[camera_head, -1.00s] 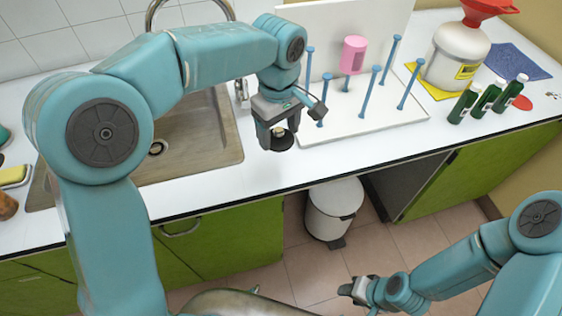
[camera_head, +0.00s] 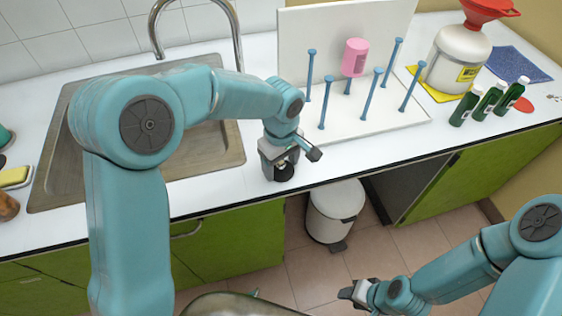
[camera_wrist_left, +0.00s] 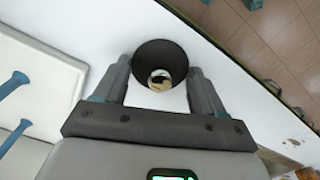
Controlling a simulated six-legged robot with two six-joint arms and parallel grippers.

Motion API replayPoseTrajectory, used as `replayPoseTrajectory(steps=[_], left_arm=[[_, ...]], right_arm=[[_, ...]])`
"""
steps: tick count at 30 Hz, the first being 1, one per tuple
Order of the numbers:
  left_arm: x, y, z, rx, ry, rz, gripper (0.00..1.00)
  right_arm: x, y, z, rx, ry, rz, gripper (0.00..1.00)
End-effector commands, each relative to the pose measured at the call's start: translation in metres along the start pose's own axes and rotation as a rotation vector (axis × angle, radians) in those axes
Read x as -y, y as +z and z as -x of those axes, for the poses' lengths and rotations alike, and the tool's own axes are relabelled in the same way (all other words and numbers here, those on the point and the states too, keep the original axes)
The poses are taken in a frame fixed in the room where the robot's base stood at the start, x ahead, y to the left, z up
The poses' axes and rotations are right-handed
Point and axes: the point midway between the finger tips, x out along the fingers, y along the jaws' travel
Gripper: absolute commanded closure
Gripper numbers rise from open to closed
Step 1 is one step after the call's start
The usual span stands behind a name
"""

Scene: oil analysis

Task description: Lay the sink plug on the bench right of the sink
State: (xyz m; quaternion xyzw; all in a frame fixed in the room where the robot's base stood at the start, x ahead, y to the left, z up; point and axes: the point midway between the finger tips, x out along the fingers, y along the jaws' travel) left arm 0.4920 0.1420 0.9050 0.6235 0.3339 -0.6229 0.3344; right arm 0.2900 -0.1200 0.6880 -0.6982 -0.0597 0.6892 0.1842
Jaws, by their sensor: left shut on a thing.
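The sink plug (camera_head: 284,172) is a small dark round piece, held between the fingers of my left gripper (camera_head: 277,165) at the front of the bench, right of the sink (camera_head: 215,150). In the left wrist view the plug (camera_wrist_left: 160,58) shows as a black disc with a pale, metallic middle, between the two fingers of the left gripper (camera_wrist_left: 160,90). White bench top lies beneath it; I cannot tell whether the plug touches it. My right gripper (camera_head: 352,291) is low at the bottom right, over the floor, and too small to read.
A white peg rack (camera_head: 375,125) with blue pegs and a pink cup (camera_head: 354,57) stands just right of my left gripper. Green bottles (camera_head: 490,98) and a white canister (camera_head: 452,60) stand farther right. The bench front edge is close. A white bin (camera_head: 335,205) stands below.

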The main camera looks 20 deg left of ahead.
Motion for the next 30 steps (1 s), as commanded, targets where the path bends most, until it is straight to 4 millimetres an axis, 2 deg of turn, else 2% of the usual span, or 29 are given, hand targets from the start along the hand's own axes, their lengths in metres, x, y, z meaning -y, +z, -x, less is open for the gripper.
replayPoseTrajectory(steps=[2,3,5,13,17,30], left_arm=[[0.000,0.000,-0.004,0.000,0.000,0.000,0.60],[0.000,0.000,-0.003,0.000,0.000,0.000,0.20],[0.000,0.000,-0.002,0.000,0.000,0.000,0.04],[0.000,0.000,-0.002,0.000,0.000,0.000,0.04],[-0.001,0.000,0.007,-0.001,0.002,0.000,0.04],[-0.001,0.000,0.102,-0.001,0.003,0.000,0.04]], right_arm=[[-0.002,0.000,-0.004,0.000,0.000,0.000,0.57],[-0.001,0.000,-0.003,0.000,0.000,0.000,0.57],[-0.001,0.000,-0.003,0.000,0.000,0.000,0.57],[-0.001,0.000,-0.002,0.000,0.000,0.000,0.57],[0.000,0.000,0.001,0.000,0.000,0.000,0.57],[0.001,0.000,0.002,0.000,0.000,0.000,0.57]])
